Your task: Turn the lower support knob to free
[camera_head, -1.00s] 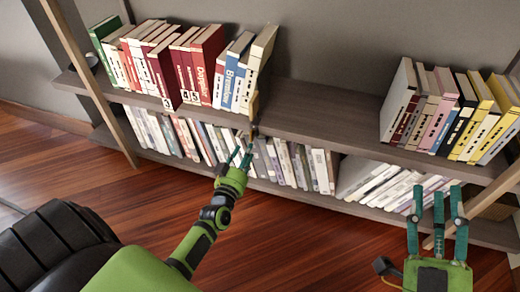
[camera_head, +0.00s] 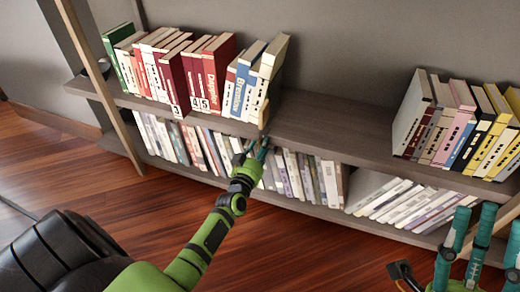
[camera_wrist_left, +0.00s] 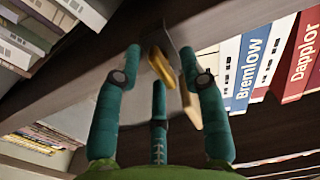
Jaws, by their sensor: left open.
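A small yellow knob-like piece (camera_wrist_left: 161,68) hangs by a grey bracket (camera_wrist_left: 172,42) at the shelf edge in the left wrist view. A cream, flat piece (camera_wrist_left: 188,98) shows just behind it. I cannot tell for sure which one is the lower support knob. In the head view a small yellowish piece (camera_head: 263,113) shows at the upper shelf's front edge. My left gripper (camera_head: 252,152) is open just below that edge. In the wrist view its fingers (camera_wrist_left: 160,52) stand spread around the yellow piece; contact is not clear. My right gripper (camera_head: 484,230) is open and empty at lower right.
The upper shelf (camera_head: 340,128) holds a book row (camera_head: 185,68) at left and another (camera_head: 460,125) at right, with bare board between. The lower shelf's books (camera_head: 300,175) stand close behind my left gripper. A slanted wooden post (camera_head: 100,85) stands at left.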

